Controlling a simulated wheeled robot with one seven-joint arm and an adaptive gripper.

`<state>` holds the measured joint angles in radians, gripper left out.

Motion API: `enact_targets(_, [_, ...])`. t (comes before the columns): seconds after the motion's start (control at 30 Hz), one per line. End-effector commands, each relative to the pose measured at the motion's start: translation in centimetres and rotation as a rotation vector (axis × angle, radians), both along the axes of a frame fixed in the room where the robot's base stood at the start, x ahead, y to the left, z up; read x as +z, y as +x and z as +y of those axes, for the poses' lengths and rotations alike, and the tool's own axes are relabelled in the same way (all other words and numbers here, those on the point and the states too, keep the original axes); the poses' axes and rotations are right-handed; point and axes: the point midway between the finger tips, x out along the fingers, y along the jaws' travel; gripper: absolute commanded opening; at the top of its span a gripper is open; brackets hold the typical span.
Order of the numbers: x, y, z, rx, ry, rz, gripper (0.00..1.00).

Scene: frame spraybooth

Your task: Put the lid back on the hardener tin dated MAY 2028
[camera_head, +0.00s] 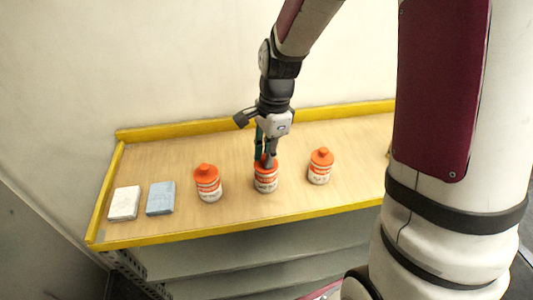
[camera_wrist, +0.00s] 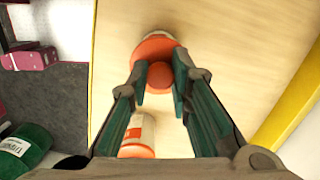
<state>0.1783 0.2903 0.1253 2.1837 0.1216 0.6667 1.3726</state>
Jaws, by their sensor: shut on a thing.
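Three white tins with orange bands and orange knobbed tops stand in a row on the wooden shelf: a left tin (camera_head: 208,186), a middle tin (camera_head: 266,182) and a right tin (camera_head: 320,170). My gripper (camera_head: 266,160) points down over the middle tin. In the wrist view its fingers (camera_wrist: 160,82) are shut on the round knob of an orange lid (camera_wrist: 153,48). The lid is at the top of the middle tin; I cannot tell whether it is fully seated. The dates on the labels are too small to read. Another tin (camera_wrist: 140,127) shows partly behind the left finger.
A white box (camera_head: 124,203) and a light blue box (camera_head: 160,198) lie at the shelf's left end. A yellow rim (camera_head: 170,237) edges the shelf (camera_head: 230,145). A green can (camera_wrist: 22,150) and a maroon object (camera_wrist: 30,60) show beyond the edge in the wrist view.

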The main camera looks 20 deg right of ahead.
Motion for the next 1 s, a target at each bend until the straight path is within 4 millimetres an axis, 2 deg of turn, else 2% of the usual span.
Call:
enact_targets(0.47, [-0.03, 0.02, -0.03, 0.000, 0.000, 0.000, 0.08])
enact_targets(0.5, [-0.03, 0.02, -0.03, 0.000, 0.000, 0.000, 0.21])
enact_targets(0.6, [-0.03, 0.02, -0.02, 0.000, 0.000, 0.000, 0.43])
enact_targets(0.8, [-0.03, 0.01, -0.02, 0.000, 0.000, 0.000, 0.43])
enact_targets(0.83, [-0.04, 0.01, -0.02, 0.000, 0.000, 0.000, 0.45])
enact_targets(0.9, [-0.04, 0.01, -0.02, 0.000, 0.000, 0.000, 0.61])
enact_targets(1.0, [-0.03, 0.01, -0.02, 0.000, 0.000, 0.000, 0.63])
